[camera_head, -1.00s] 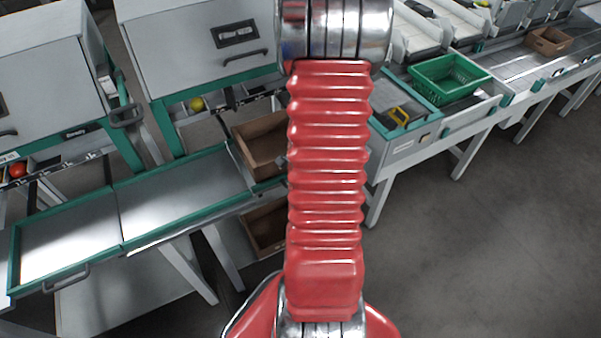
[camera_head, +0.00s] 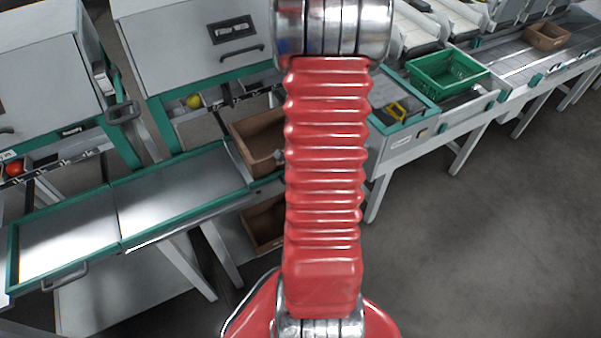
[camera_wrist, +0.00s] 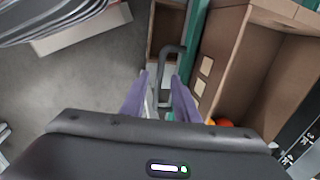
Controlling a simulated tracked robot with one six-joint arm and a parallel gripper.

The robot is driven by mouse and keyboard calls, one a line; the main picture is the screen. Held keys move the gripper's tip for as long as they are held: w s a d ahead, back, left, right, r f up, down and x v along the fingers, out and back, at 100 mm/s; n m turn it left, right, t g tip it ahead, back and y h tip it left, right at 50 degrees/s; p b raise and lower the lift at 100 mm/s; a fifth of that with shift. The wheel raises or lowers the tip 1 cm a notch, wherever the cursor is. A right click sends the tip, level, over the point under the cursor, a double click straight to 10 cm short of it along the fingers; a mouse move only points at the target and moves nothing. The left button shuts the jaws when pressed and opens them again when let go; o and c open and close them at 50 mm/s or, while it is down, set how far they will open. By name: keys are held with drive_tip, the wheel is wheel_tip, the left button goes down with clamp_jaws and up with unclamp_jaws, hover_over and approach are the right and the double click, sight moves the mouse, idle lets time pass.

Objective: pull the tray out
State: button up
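In the head view a long metal tray surface with a green rim (camera_head: 122,246) extends at the left. A grey handle (camera_head: 65,278) is on its near left edge. In the wrist view a dark grey U-shaped handle (camera_wrist: 172,62) stands beside a green edge (camera_wrist: 197,38). My gripper (camera_wrist: 160,76) points at that handle, with its two purple fingers apart. The handle's near end appears between the fingers; I cannot tell whether they touch it. My red arm hides the gripper and this handle in the head view.
A brown box (camera_head: 254,148) stands at the tray's right end, with another brown box (camera_head: 262,222) below. In the wrist view a large brown box (camera_wrist: 222,52) is close right of the fingers, with red and orange fruit near it. Open floor (camera_head: 470,250) lies to the right.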

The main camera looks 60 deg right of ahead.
wheel_tip(320, 180, up, 12)
drive_tip(key=s+a, duration=0.1)
drive_tip(key=s, duration=0.1)
drive_tip(key=shift+s+r, duration=0.2)
drive_tip(key=shift+r, duration=0.05)
idle(0.4)
idle(0.5)
drive_tip(key=a+r+n+t, duration=0.1)
drive_tip(key=a+r+n, duration=0.4)
drive_tip(key=a, duration=0.6)
drive_tip(key=w+a+r+n+t, duration=0.1)
drive_tip(key=a+r+n, duration=0.5)
drive_tip(key=a+n, duration=0.4)
drive_tip(key=w+a+r+n+t+y, duration=0.1)
drive_tip(key=a+r+n, duration=0.4)
drive_tip(key=a+n, duration=0.3)
drive_tip(key=a, duration=0.4)
drive_tip(key=shift+a+r+t, duration=0.3)
drive_tip(key=shift+a, duration=0.05)
drive_tip(key=shift+w, duration=0.1)
